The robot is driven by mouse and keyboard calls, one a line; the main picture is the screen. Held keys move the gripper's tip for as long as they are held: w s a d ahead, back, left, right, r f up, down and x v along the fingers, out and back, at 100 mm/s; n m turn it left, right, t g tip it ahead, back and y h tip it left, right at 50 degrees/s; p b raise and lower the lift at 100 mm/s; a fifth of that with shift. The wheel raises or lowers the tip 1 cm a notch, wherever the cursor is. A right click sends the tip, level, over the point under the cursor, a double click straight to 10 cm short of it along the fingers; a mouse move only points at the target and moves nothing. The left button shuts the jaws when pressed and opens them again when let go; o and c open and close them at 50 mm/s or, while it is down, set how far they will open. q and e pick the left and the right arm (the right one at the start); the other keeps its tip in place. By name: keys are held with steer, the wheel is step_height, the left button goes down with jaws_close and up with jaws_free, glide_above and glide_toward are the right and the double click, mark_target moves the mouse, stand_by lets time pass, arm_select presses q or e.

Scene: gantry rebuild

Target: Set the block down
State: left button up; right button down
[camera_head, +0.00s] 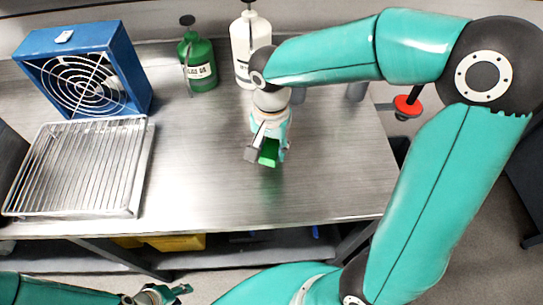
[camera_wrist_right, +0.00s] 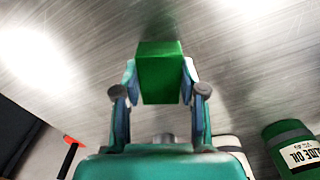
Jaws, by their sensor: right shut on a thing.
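The green block (camera_head: 269,152) is between the fingers of my right gripper (camera_head: 267,153), over the middle of the steel bench (camera_head: 335,170). In the right wrist view the block (camera_wrist_right: 160,75) sits between both fingertips of the right gripper (camera_wrist_right: 160,82), which is shut on it. The bench top fills the background there. I cannot tell whether the block touches the bench. My left gripper (camera_head: 168,294) is low at the bottom left, in front of the bench and partly cut off by the picture edge; its opening is unclear.
A blue fan box (camera_head: 128,62) and a wire rack tray (camera_head: 130,165) stand on the left. A green bottle (camera_head: 200,72) and a white bottle (camera_head: 240,40) stand at the back. Bench around the block is clear.

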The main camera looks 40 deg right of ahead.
mark_target(271, 159)
steer(key=shift+f, duration=1.95)
steer(key=shift+f, duration=0.2)
steer(key=c, duration=0.7)
jaws_free()
steer(key=shift+r, duration=0.1)
steer(key=shift+o, duration=0.2)
step_height(271, 159, up, 12)
steer(key=shift+r, duration=0.15)
